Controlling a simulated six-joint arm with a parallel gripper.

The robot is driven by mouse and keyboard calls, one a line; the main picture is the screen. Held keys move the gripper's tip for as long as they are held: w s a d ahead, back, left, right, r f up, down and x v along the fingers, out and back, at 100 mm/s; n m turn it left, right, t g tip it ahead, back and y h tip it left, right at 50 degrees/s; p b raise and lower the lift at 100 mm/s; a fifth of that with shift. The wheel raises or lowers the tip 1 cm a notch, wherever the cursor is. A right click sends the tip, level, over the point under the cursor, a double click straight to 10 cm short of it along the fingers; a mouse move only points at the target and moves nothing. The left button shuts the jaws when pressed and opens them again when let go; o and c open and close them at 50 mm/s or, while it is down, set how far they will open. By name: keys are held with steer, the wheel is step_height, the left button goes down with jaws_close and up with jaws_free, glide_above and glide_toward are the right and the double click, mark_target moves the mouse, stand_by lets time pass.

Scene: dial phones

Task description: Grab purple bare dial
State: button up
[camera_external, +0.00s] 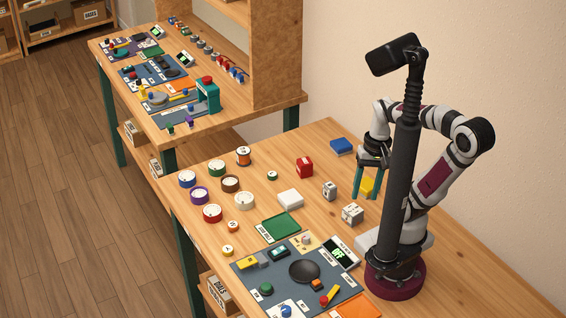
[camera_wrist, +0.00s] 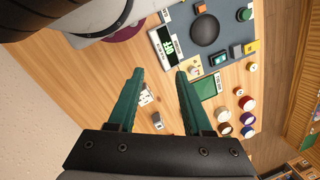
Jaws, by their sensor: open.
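The purple dial (camera_external: 199,195) is a short round drum with a white top. It stands on the near table's left part, among several other coloured dials. In the wrist view it seems to be the purple-edged disc (camera_wrist: 248,118) in the right column, small and hard to make out. My gripper (camera_external: 367,194) is at the table's right side, pointing down and far from the purple dial. Its two green fingers (camera_wrist: 160,72) are apart, with nothing held between them in the wrist view. A yellow piece (camera_external: 367,185) shows between the fingers in the external view; its depth is unclear.
Blue (camera_external: 187,179), brown (camera_external: 230,183), red (camera_external: 212,213) and white (camera_external: 244,200) dials crowd the purple one. A dark panel (camera_external: 262,281) fills the front.

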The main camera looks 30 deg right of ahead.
steer(key=o, duration=0.8)
steer(key=w+a+r+m+g+y, duration=0.1)
steer(key=w+a+m+y, duration=0.35)
steer(key=a, duration=0.75)
steer(key=m+t+y, duration=0.3)
steer(key=m+t, duration=0.8)
steer(key=m, duration=0.6)
glide_above(192, 193)
steer(key=s+d, duration=1.1)
step_height(192, 193, down, 17)
steer(key=shift+w+a+r, duration=0.1)
steer(key=x, duration=1.4)
steer(key=shift+a+f, duration=0.3)
steer(key=shift+c, duration=0.3)
